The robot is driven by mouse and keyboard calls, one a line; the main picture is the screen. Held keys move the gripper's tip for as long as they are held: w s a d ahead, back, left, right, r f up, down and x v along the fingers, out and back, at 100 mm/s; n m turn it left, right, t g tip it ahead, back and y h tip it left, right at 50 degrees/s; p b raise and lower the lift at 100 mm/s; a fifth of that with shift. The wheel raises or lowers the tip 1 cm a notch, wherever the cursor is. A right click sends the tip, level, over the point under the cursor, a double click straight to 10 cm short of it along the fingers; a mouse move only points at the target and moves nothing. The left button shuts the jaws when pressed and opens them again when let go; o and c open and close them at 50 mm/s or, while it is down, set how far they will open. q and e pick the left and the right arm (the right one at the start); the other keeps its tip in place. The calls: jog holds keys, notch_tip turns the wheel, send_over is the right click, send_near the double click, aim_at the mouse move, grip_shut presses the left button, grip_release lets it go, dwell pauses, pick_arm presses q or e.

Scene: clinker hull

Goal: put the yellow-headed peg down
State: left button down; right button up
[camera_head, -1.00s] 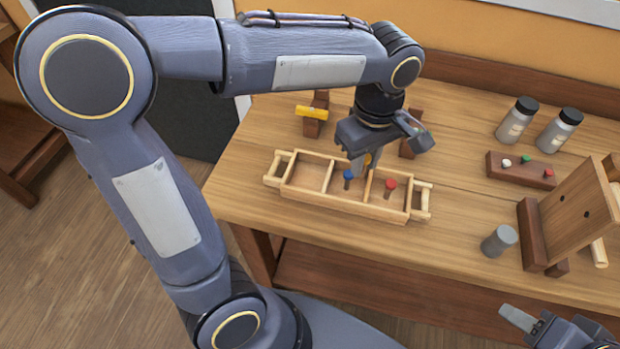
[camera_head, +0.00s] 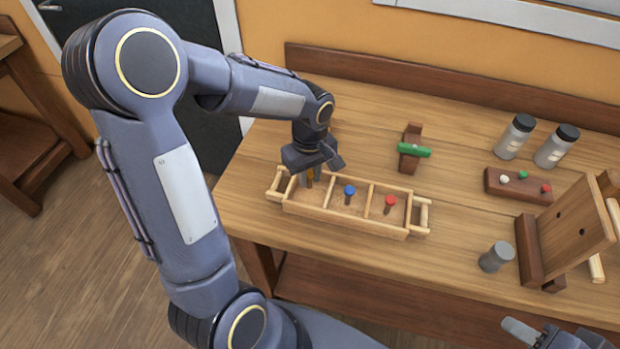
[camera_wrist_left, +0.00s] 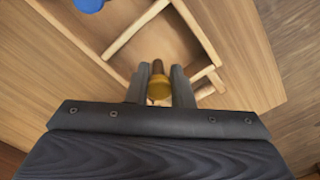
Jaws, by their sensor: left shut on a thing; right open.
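The yellow-headed peg (camera_wrist_left: 159,90) is between the fingers of my left gripper (camera_head: 308,178), which is shut on it. In the left wrist view the gripper (camera_wrist_left: 159,85) holds it by its head end, with the brown shaft pointing into the tray's end compartment. The tray (camera_head: 345,226) is a light wooden box with three compartments and end handles. The peg is at the left compartment; whether its tip touches the floor I cannot tell. A blue-headed peg (camera_head: 349,191) stands in the middle compartment and a red-headed peg (camera_head: 390,202) in the right one. My right gripper (camera_head: 520,331) is open at the lower right, partly cut off.
A green cylinder (camera_head: 414,150) lies on a dark stand behind the tray. Two black-capped jars (camera_head: 514,137), a dark block with coloured buttons (camera_head: 519,186), a grey cylinder (camera_head: 496,257) and an upright wooden board (camera_head: 577,233) occupy the right. The bench (camera_head: 455,225) is clear just right of the tray.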

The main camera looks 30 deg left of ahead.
pick_arm(q)
jog(key=shift+f, duration=1)
jog(key=shift+f, duration=0.2)
jog(key=c, duration=1.2)
grip_release()
jog(key=shift+c, duration=0.2)
